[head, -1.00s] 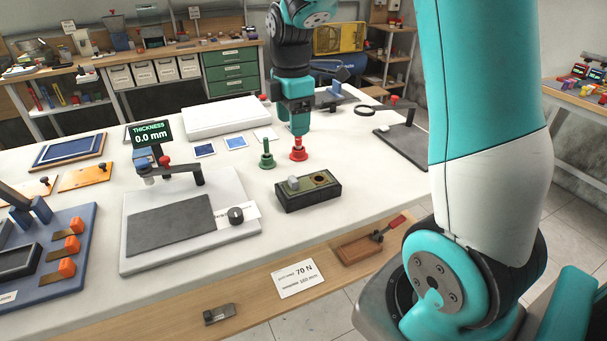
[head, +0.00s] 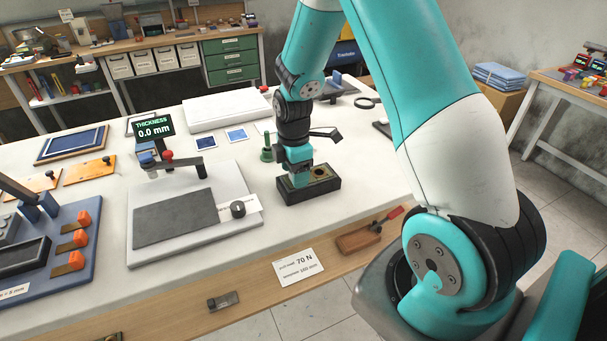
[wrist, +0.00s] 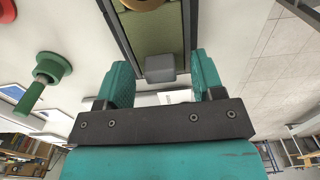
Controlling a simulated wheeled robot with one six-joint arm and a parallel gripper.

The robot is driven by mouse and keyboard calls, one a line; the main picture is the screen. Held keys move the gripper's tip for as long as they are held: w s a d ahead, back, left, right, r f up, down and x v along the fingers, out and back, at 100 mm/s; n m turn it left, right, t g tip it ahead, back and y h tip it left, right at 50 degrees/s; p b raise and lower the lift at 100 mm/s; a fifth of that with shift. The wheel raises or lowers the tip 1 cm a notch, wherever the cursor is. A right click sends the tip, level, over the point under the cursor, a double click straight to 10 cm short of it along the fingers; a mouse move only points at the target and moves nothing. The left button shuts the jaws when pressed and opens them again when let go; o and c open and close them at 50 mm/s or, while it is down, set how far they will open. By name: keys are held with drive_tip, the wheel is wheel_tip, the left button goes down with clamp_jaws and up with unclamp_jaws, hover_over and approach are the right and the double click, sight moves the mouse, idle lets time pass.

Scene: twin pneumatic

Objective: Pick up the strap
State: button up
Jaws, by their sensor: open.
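A dark box (head: 312,191) with an olive top and a brass-ringed hole (head: 318,174) sits near the table's front edge. A small grey block stands on its olive top; the wrist view shows this block (wrist: 160,68). My gripper (head: 297,178) is over the box's left end, pointing down. In the wrist view my gripper (wrist: 163,80) is open, with a teal finger on each side of the grey block and gaps between. I cannot make out for sure which thing is the strap. My fingers hide the block in the head view.
A green peg (head: 266,150) stands behind-left of the box. A red peg (wrist: 6,10) shows at the wrist view's edge. A thickness gauge on a white plate (head: 150,257) stands left, with a blue fixture board (head: 62,282) beyond. The table's front edge is close.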

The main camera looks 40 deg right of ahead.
drive_tip(key=shift+f, duration=0.15)
drive_tip(key=c, duration=1)
